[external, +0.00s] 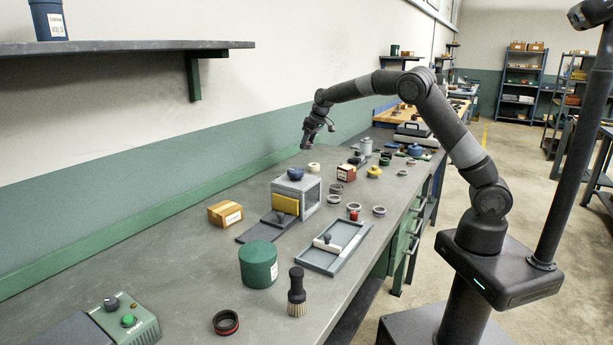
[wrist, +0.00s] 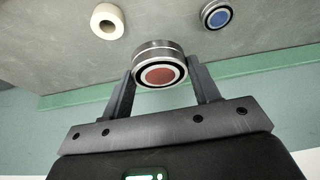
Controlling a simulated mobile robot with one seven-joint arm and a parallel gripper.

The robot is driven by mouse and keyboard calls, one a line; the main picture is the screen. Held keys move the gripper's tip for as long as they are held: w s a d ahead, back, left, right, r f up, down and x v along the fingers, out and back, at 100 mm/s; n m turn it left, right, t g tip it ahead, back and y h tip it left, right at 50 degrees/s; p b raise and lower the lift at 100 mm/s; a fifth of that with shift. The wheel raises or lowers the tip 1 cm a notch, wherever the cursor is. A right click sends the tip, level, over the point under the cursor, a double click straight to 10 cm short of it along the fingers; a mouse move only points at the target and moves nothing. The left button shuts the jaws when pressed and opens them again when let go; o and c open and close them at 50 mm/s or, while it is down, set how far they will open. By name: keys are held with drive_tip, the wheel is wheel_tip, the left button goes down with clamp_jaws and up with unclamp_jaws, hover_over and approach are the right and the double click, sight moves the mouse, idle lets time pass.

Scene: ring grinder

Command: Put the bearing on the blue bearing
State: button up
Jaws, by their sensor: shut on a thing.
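In the wrist view, my gripper (wrist: 160,82) is shut on a round steel bearing (wrist: 159,60) with a dark ring and a red centre, one finger on each side. The blue bearing (wrist: 216,15), steel-rimmed with a blue centre, lies on the bench at the upper right of that view, apart from the held one. In the external view, my gripper (external: 306,146) hangs above the far side of the bench; the held bearing is too small to make out there. A blue round object (external: 295,173) shows at the grey box's top; I cannot tell whether it is the blue bearing.
A cream ring (wrist: 107,20) lies on the bench, also visible in the external view (external: 314,167). The open grey box (external: 311,196) stands close by, with several metal rings, a cardboard box (external: 225,213) and a green canister (external: 258,264). The wall runs behind the bench.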

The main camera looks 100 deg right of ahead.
drive_tip(key=w+a+f, duration=0.1)
drive_tip(key=w+f, duration=0.1)
drive_tip(key=w, duration=0.2)
drive_tip(key=w+a+f, duration=0.2)
drive_tip(key=w, duration=0.1)
drive_tip(key=w+a+f, duration=0.1)
drive_tip(key=w+f, duration=0.1)
drive_tip(key=w, duration=0.2)
drive_tip(key=shift+w+a+f, duration=0.25)
drive_tip(key=shift+w+f, duration=0.1)
drive_tip(key=shift+f, duration=2.1)
drive_tip(key=shift+f, duration=0.15)
drive_tip(key=o, duration=1.1)
drive_tip(key=shift+o, duration=0.2)
